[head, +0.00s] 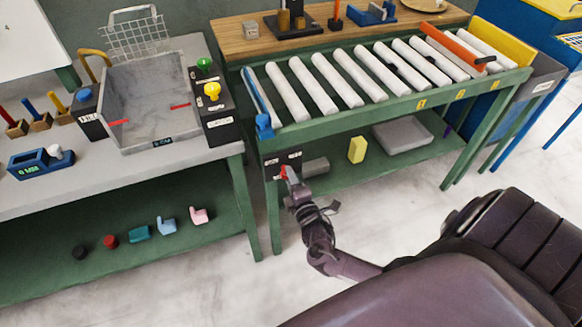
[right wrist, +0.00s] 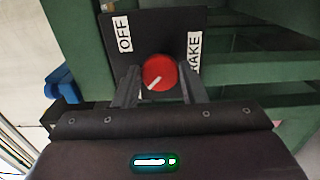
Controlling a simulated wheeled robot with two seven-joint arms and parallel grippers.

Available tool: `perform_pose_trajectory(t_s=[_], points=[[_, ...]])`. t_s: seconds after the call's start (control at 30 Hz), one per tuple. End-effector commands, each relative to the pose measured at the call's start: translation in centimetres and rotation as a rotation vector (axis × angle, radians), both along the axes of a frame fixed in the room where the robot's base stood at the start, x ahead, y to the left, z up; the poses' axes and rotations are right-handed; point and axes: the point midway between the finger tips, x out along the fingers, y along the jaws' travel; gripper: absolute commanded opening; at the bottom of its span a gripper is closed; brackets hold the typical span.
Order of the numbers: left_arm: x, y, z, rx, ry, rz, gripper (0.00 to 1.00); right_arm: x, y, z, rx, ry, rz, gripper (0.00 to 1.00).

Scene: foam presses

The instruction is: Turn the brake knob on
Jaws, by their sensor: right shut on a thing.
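The red round brake knob (right wrist: 160,71) sits on a dark panel (right wrist: 168,28) in the right wrist view. A short white line on the knob points to the lower left there. An OFF label (right wrist: 125,33) and a partly hidden label ending in RAKE (right wrist: 195,52) flank it. In the head view the knob (head: 284,172) is on the small black panel (head: 271,165) at the roller table's front left leg. My right gripper (head: 288,175) is shut on the knob; its fingers (right wrist: 160,87) stand on either side of it. My left gripper is not in view.
Above the panel are the green roller table's white rollers (head: 322,85) and a blue piece (head: 264,126). A yellow block (head: 357,149) and a grey tray (head: 403,135) lie on its lower shelf. A workbench (head: 185,154) stands at left. The floor in front is clear.

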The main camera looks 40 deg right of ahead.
Motion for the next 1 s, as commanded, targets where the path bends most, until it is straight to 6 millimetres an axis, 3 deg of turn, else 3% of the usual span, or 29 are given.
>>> perform_pose_trajectory(t_s=[0.03,0.07,0.23,0.57,1.0], points=[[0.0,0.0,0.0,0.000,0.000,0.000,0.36,0.0,0.0,0.0,-0.001,0.000,0.001,0.15],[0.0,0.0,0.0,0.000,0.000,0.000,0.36,0.0,0.0,0.0,-0.001,0.000,0.001,0.39],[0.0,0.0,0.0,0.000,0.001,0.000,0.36,0.0,0.0,0.0,0.000,0.000,0.001,0.59],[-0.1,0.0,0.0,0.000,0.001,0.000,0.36,-0.5,0.1,-0.1,0.000,0.002,0.000,0.59],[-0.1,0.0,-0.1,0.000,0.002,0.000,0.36,-6.8,1.7,-0.1,0.001,0.001,0.001,0.59]])
